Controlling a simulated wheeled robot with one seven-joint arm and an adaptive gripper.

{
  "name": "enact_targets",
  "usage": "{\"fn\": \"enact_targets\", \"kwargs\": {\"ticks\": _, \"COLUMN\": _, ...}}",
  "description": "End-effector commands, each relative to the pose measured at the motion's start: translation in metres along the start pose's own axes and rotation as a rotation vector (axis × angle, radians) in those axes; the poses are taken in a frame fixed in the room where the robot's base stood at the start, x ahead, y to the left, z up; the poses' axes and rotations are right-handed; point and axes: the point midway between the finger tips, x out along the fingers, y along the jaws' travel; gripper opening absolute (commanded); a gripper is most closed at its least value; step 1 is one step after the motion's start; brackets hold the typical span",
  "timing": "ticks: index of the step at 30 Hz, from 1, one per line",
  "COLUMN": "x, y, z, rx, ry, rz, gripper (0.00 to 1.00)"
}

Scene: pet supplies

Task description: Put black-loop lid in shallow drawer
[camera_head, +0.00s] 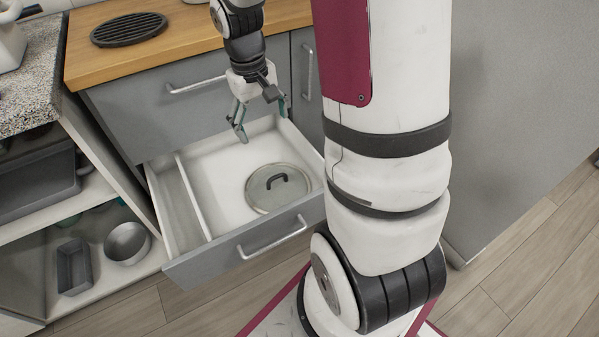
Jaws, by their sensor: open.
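The lid (262,198), a round grey disc with a black loop handle on top, lies flat in the right compartment of the open drawer (205,192). The drawer is shallow and white inside, with a grey front and a metal bar handle. A divider splits off a narrow left compartment. My gripper (261,122) is open and empty, fingers pointing down. It is above the back of the drawer, behind the lid and apart from it.
A wooden counter (190,52) with a dark slatted oval (128,29) is above the drawer. Open shelves at left hold a round metal pan (127,243) and a grey rectangular tin (73,266). A closed drawer front (165,110) is behind my gripper.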

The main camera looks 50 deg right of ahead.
Motion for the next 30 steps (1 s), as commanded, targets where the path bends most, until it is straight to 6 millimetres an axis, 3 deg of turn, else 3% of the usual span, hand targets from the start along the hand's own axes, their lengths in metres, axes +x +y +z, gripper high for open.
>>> {"fn": "enact_targets", "kwargs": {"ticks": 1, "x": -0.023, "y": -0.008, "z": 0.012, "rx": -0.012, "ry": 0.013, "rz": 0.008, "gripper": 0.83}}
{"fn": "enact_targets", "kwargs": {"ticks": 3, "x": -0.048, "y": -0.018, "z": 0.03, "rx": -0.024, "ry": 0.018, "rz": 0.014, "gripper": 0.83}}
{"fn": "enact_targets", "kwargs": {"ticks": 12, "x": -0.126, "y": -0.053, "z": 0.127, "rx": -0.074, "ry": 0.042, "rz": 0.005, "gripper": 0.83}}
{"fn": "enact_targets", "kwargs": {"ticks": 21, "x": -0.155, "y": -0.074, "z": 0.231, "rx": -0.14, "ry": 0.063, "rz": -0.048, "gripper": 0.83}}
{"fn": "enact_targets", "kwargs": {"ticks": 25, "x": -0.155, "y": -0.077, "z": 0.259, "rx": -0.163, "ry": 0.065, "rz": -0.067, "gripper": 0.83}}
{"fn": "enact_targets", "kwargs": {"ticks": 30, "x": -0.154, "y": -0.078, "z": 0.275, "rx": -0.176, "ry": 0.063, "rz": -0.081, "gripper": 0.83}}
